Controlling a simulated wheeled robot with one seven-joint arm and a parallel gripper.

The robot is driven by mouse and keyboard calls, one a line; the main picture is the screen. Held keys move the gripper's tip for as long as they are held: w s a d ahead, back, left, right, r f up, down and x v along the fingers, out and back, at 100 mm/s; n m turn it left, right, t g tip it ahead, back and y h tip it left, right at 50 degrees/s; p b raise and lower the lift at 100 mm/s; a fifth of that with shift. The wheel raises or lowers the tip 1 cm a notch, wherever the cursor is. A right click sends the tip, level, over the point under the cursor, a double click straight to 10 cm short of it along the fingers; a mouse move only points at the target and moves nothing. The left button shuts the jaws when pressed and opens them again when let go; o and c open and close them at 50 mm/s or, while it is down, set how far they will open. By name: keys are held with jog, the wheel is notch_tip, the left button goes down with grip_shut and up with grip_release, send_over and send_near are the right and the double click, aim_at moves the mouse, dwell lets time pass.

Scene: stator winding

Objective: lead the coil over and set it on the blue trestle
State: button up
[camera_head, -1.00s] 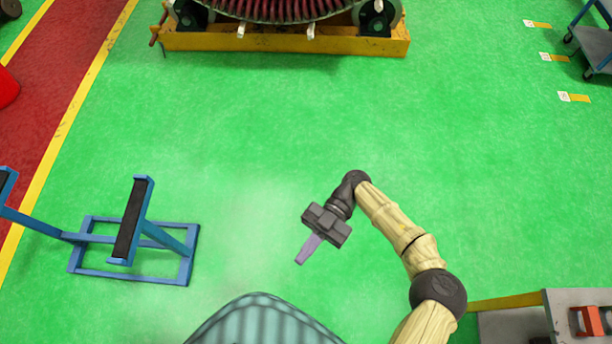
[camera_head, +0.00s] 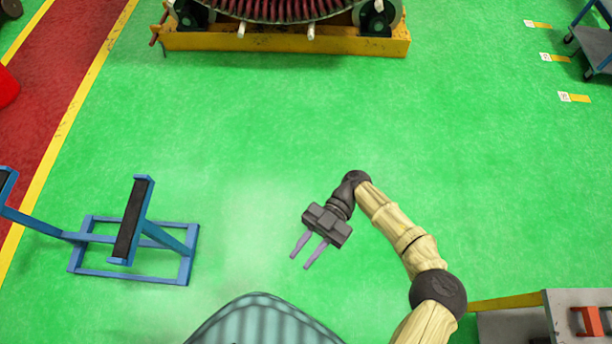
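The blue trestle (camera_head: 188,252) stands on the green floor at the left, with black pads along its top bars. Its left end runs out of the picture, and nothing lies on the part that shows. My gripper (camera_head: 302,257) is right of the trestle, over bare floor. Its two grey fingers are spread apart with nothing between them. No separate coil shows in this view; dark red windings (camera_head: 275,10) show in the large round stator at the top, cut off by the picture's edge.
The stator rests on a yellow base (camera_head: 285,42) at the top. A grey bench (camera_head: 570,305) with a red item (camera_head: 590,321) is at the lower right. A cart (camera_head: 594,45) is at the upper right. The middle floor is clear.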

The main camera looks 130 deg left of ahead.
jog(key=shift+r, duration=0.1)
notch_tip(320, 180, up, 10)
dwell(0.5)
jog(key=shift+w, duration=0.1)
dwell(0.6)
